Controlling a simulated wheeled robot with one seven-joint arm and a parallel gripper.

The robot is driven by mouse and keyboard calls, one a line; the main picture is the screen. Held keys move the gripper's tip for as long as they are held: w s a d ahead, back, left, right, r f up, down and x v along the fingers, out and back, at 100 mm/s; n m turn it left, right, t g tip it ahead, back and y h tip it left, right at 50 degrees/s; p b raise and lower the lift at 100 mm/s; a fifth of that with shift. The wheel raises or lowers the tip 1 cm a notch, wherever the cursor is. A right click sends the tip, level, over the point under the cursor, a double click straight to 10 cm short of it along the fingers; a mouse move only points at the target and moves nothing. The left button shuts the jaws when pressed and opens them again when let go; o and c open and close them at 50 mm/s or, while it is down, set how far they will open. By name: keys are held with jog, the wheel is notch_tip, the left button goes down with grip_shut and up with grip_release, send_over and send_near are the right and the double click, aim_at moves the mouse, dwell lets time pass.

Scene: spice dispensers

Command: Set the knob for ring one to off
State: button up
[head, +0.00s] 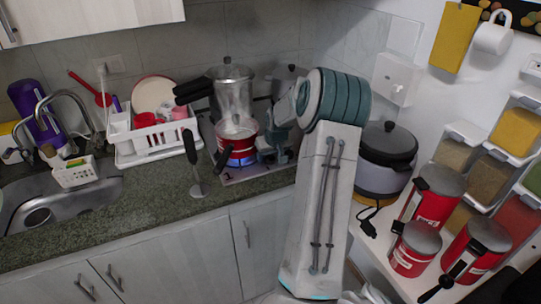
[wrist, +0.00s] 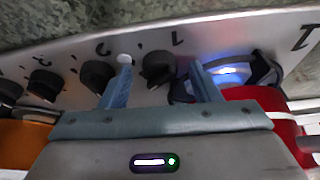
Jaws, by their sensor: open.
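In the wrist view the stove's pale front panel (wrist: 220,35) carries a row of dark knobs. One dark knob (wrist: 158,67) sits between the two fingers of my gripper (wrist: 160,78), beside a printed mark that looks like an upside-down 1. The fingers are apart and I see no clear contact with this knob. Another dark knob (wrist: 97,75) is just left of the left finger. A further knob (wrist: 262,70) lies right of the right finger, near a blue-white glow. In the head view my gripper is at the stove (head: 240,176), and the knobs are too small to read.
A red pot (head: 236,150) stands on the stove with a tall metal pot (head: 232,92) behind it. Its red side (wrist: 265,100) is close to my gripper in the wrist view. A dish rack (head: 150,138) and an upright utensil (head: 194,160) stand left of the stove.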

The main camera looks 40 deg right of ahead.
jog(key=c, duration=1)
jog(key=shift+d+n, duration=0.1)
jog(key=shift+n, duration=0.2)
jog(key=n+y+p, duration=0.1)
jog(key=n+p, duration=0.1)
jog(key=n, duration=0.1)
jog(key=shift+d+y, duration=0.15)
jog(key=shift+y, duration=0.15)
jog(key=n+y, duration=0.1)
jog(key=n, duration=0.2)
jog(key=n+y, duration=0.1)
jog(key=n, duration=0.2)
jog(key=shift+d, duration=0.15)
jog(key=o, duration=1)
